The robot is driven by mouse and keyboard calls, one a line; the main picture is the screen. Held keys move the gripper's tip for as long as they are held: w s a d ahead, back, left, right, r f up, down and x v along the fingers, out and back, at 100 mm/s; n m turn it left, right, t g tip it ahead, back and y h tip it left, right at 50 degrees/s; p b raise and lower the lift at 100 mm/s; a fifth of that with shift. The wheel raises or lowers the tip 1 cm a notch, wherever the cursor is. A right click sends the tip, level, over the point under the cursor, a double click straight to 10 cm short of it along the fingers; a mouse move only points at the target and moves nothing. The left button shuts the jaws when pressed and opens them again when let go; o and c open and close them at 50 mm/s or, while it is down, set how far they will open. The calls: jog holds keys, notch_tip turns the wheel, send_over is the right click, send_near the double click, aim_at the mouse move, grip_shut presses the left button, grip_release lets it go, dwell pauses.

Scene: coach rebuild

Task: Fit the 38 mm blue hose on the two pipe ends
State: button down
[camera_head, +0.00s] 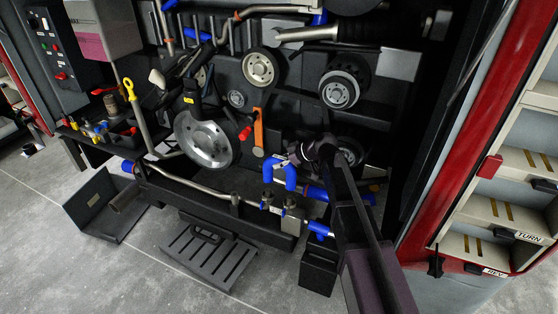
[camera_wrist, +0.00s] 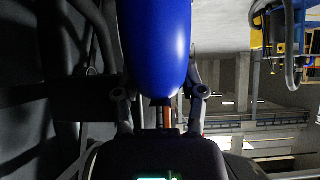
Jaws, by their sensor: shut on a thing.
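The blue hose (camera_head: 282,166) is a short bent piece with two ends turned down, in the middle of the head view. My gripper (camera_head: 288,158) is shut on it from the right, near its top. In the wrist view the blue hose (camera_wrist: 156,45) fills the space between my fingers and hides much of what lies beyond. Two upright pipe ends (camera_head: 266,199) (camera_head: 290,203) with small blue parts stand just below the hose's ends in the head view. I cannot tell whether the hose touches them.
A silver pipe (camera_head: 185,184) runs along the low front ledge. Other blue hose pieces (camera_head: 320,230) (camera_head: 318,192) lie close by on the right. Pulleys (camera_head: 260,68) and a large disc (camera_head: 203,140) sit behind. A dark slotted grate (camera_head: 207,255) lies on the floor in front.

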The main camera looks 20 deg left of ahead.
aim_at(272, 180)
jog(key=shift+s+a+f, duration=0.1)
jog(key=shift+a+f, duration=0.05)
jog(key=shift+f+b, duration=0.35)
jog(key=shift+b, duration=0.2)
jog(key=shift+f+b, duration=1.8)
jog(key=shift+f+b, duration=0.55)
jog(key=shift+f, duration=0.1)
dwell(0.8)
jog(key=shift+f+b, duration=0.6)
jog(key=shift+f, duration=0.25)
jog(key=shift+f+b, duration=0.45)
jog(key=shift+b, duration=0.25)
jog(key=shift+f+b, duration=0.55)
dwell(0.6)
jog(key=shift+c, duration=0.5)
grip_release()
